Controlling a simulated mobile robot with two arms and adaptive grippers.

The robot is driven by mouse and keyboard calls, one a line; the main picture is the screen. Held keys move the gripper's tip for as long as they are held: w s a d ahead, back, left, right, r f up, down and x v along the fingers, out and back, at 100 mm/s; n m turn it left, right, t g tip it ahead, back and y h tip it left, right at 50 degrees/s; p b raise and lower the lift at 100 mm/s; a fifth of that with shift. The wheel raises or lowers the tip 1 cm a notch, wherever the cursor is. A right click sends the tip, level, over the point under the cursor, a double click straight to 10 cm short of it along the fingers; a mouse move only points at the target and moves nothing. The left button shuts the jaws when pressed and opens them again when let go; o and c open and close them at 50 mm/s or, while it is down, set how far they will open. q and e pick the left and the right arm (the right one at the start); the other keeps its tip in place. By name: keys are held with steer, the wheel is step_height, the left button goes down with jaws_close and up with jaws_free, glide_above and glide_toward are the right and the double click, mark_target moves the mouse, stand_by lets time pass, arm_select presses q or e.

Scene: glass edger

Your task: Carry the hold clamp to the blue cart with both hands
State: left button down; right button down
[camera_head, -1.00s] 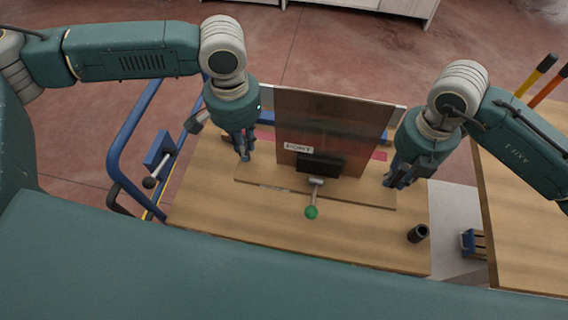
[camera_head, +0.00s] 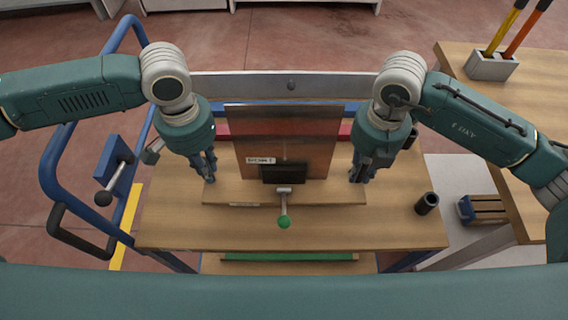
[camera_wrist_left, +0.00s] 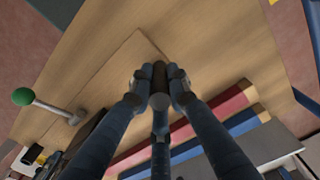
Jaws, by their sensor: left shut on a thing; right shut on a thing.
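The hold clamp is a wooden base board (camera_head: 240,192) with an upright brown panel (camera_head: 318,145), a dark block and a lever ending in a green knob (camera_head: 284,222). My left gripper (camera_head: 209,172) is shut at the base's left end; the left wrist view shows its fingers around a dark round post (camera_wrist_left: 159,85). My right gripper (camera_head: 358,174) is shut at the right end, its grip partly hidden. The clamp is over the wooden top of the blue cart (camera_head: 170,215). I cannot tell whether the base touches it.
A black cup (camera_head: 427,203) stands on the cart's right side. The blue handrail (camera_head: 48,165) is at the left. Red and blue strips and a grey beam (camera_head: 290,86) lie behind the panel. A second wooden table (camera_head: 465,65) with a tool holder (camera_head: 491,66) is at right.

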mark_target(357, 181)
arm_select(q)
steer(key=shift+d+r, duration=0.1)
steer(key=shift+f, duration=0.25)
arm_select(e)
steer(key=shift+f, duration=0.15)
